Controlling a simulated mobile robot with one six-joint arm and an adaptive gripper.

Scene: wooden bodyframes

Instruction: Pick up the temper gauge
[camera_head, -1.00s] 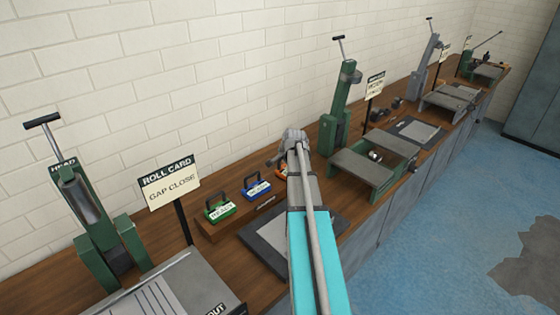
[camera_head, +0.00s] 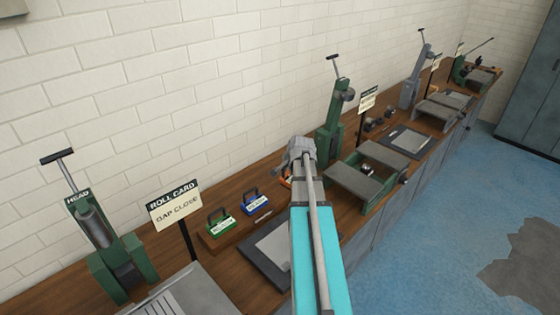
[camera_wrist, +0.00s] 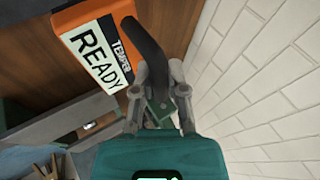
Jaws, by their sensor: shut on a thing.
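The temper gauge is an orange block with a white label reading TEMPER READY (camera_wrist: 95,52) and a curved black handle. It fills the upper left of the wrist view. My gripper (camera_wrist: 160,88) is shut on the black handle, with one finger on each side of it. In the head view my gripper (camera_head: 297,152) is over the bench, and only a sliver of the orange gauge (camera_head: 286,183) shows beside my arm. My arm hides the rest. I cannot tell whether the gauge is clear of the wood.
A green gauge (camera_head: 222,226) and a blue gauge (camera_head: 256,203) stand on a wooden block to the left. A grey plate (camera_head: 270,255) lies in front. A green machine (camera_head: 335,120) stands just right of my gripper. The brick wall is close behind.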

